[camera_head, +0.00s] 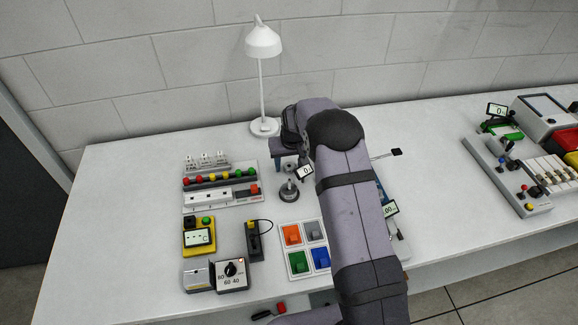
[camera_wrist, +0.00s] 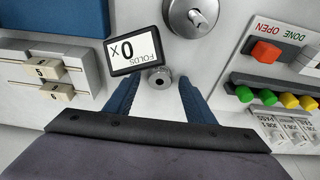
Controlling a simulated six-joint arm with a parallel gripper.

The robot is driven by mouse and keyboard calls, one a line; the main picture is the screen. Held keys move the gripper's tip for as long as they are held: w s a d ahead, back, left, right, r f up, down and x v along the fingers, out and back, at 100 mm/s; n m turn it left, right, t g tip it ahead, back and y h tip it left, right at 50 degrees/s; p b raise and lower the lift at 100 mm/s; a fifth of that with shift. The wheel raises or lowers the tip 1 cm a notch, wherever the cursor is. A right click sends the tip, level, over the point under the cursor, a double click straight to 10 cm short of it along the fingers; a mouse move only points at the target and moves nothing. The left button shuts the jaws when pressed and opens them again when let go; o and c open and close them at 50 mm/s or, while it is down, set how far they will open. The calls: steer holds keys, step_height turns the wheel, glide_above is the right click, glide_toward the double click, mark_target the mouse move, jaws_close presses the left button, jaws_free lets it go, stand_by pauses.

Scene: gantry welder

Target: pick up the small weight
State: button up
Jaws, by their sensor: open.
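A small round metal piece with a dark centre hole, which looks like the small weight (camera_wrist: 159,78), shows in the wrist view between the tips of my two blue fingers. Clear gaps lie on both sides of it. My gripper (camera_wrist: 160,86) is open and empty; I cannot tell how high the tips are above the weight. In the head view, my gripper (camera_head: 285,160) is near the back of the table, partly hidden by my arm. A small grey piece there, likely the weight (camera_head: 291,168), shows just in front of it.
A larger round metal knob-like part (camera_wrist: 192,15) stands beyond the weight, close to a tilted display reading 0 (camera_wrist: 135,49). A panel with coloured buttons (camera_wrist: 268,97) is on the right, and a block with cream sliders (camera_wrist: 48,80) on the left. A white lamp (camera_head: 263,80) stands behind.

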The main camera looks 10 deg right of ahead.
steer(key=c, duration=1.2)
